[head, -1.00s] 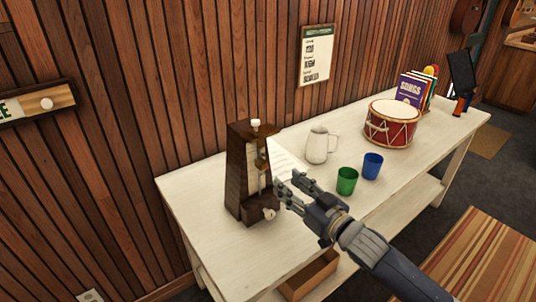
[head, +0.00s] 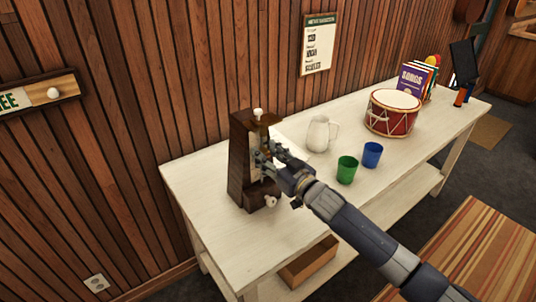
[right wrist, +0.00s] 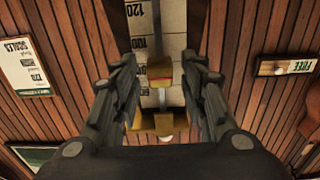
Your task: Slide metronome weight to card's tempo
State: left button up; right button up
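The dark wooden metronome (head: 240,165) stands upright on the left part of the white table. Its pale scale plate (right wrist: 172,25) shows the numbers 120 and 100 in the right wrist view. The brass weight (right wrist: 160,72) is on the rod, between my right fingers. My right gripper (head: 264,156) is at the metronome's front, its fingers (right wrist: 159,64) spread either side of the weight with gaps visible. In the head view the gripper largely hides the weight. A card with printed lines (head: 318,44) hangs on the wall; its figures are hard to read. My left gripper is out of view.
On the white table (head: 205,215), right of the metronome, stand a white jug (head: 318,134), a green cup (head: 347,170), a blue cup (head: 372,155) and a red drum (head: 391,118). A paper lies behind the gripper. A wooden box (head: 308,262) is below.

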jog(key=shift+c, duration=1.3)
jog(key=shift+s, duration=0.1)
grip_shut()
notch_tip(320, 180, down, 7)
jog(key=b, duration=0.4)
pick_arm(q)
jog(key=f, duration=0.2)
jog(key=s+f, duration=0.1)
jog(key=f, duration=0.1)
pick_arm(e)
jog(key=shift+r, duration=0.15)
jog(key=shift+o, duration=1.3)
grip_release()
jog(key=shift+r, duration=0.1)
